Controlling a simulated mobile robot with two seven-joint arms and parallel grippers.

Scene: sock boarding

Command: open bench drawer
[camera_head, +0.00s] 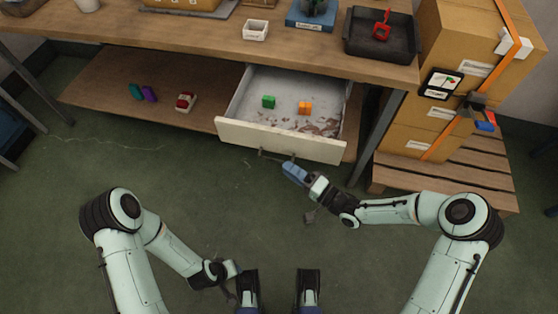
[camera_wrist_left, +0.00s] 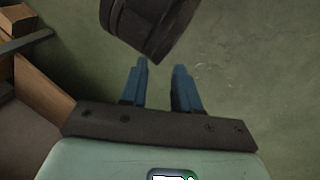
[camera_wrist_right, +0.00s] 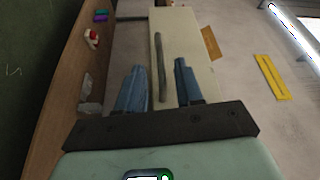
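The bench drawer (camera_head: 282,139) is pulled well out from under the worktop, and its inside shows. It has a cream front panel with a dark bar handle (camera_head: 268,156). My right gripper (camera_head: 290,168) is just in front of the drawer front, by the handle. In the right wrist view the handle (camera_wrist_right: 161,65) shows between its two parted blue fingers, with gaps on both sides. My left gripper (camera_wrist_left: 160,68) is open and empty, low over the floor away from the bench.
The worktop (camera_head: 210,35) holds a black tray (camera_head: 360,48), a white box (camera_head: 256,30) and a blue box (camera_head: 310,18). A lower shelf (camera_head: 110,85) carries a small red-and-white thing (camera_head: 186,101). Cardboard boxes (camera_head: 410,140) stand on a pallet (camera_head: 470,175) at right. Floor in front is clear.

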